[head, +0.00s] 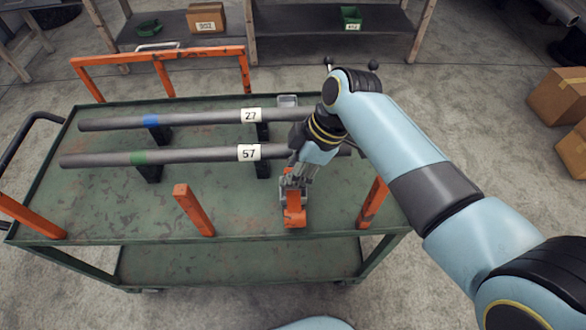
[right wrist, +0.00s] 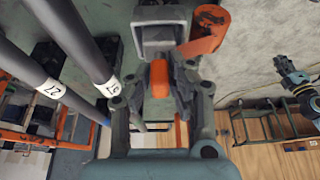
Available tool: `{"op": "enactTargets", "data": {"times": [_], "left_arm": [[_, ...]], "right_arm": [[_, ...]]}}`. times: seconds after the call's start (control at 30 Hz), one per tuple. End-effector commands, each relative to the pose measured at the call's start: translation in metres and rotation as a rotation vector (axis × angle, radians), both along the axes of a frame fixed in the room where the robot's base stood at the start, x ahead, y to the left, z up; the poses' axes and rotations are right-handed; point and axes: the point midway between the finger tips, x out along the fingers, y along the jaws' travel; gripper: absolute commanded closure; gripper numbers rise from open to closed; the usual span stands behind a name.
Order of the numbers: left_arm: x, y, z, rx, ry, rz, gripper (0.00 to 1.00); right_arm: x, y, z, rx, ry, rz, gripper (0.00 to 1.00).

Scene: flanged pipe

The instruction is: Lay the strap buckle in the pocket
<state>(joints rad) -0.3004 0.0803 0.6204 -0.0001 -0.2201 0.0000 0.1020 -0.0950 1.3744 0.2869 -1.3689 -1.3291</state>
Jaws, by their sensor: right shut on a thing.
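The strap buckle (head: 295,216), orange with a grey frame, is at the near right part of the green cart top. My right gripper (head: 294,186) points down and is shut on it. In the right wrist view, an orange part of the buckle (right wrist: 159,78) sits between the fingers. Its square grey frame shows just beyond. I cannot tell whether the buckle touches the cart top. A small grey open tray, which looks like the pocket (head: 288,100), is at the cart's back edge, beyond both pipes. My left gripper is not in view.
Pipe 27 (head: 200,121) and pipe 57 (head: 200,156) lie on dark supports across the cart, between the buckle and the tray. Orange posts (head: 193,210) stand along the near edge. An orange rail (head: 160,57) is at the back left.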

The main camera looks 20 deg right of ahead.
Motion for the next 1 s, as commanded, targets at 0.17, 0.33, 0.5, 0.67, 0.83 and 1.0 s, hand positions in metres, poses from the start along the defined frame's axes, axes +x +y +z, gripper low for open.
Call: {"op": "enactTargets", "data": {"times": [0.17, 0.33, 0.5, 0.67, 0.83, 1.0], "left_arm": [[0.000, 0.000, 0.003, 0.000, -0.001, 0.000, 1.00], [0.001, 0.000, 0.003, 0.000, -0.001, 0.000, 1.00], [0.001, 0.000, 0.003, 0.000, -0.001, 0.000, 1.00], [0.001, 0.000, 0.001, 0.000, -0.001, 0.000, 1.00], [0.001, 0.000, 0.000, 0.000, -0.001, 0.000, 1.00], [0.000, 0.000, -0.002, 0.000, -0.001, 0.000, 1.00]], "right_arm": [[0.000, -0.001, 0.001, 0.000, 0.000, 0.000, 1.00], [0.000, -0.001, 0.000, 0.000, 0.000, 0.000, 1.00], [0.000, -0.001, 0.000, 0.000, 0.000, 0.000, 1.00], [0.000, -0.001, -0.003, 0.000, 0.001, 0.000, 1.00], [0.000, -0.001, -0.006, 0.000, 0.000, 0.000, 1.00], [0.000, -0.001, -0.010, 0.001, -0.001, 0.000, 1.00]]}}
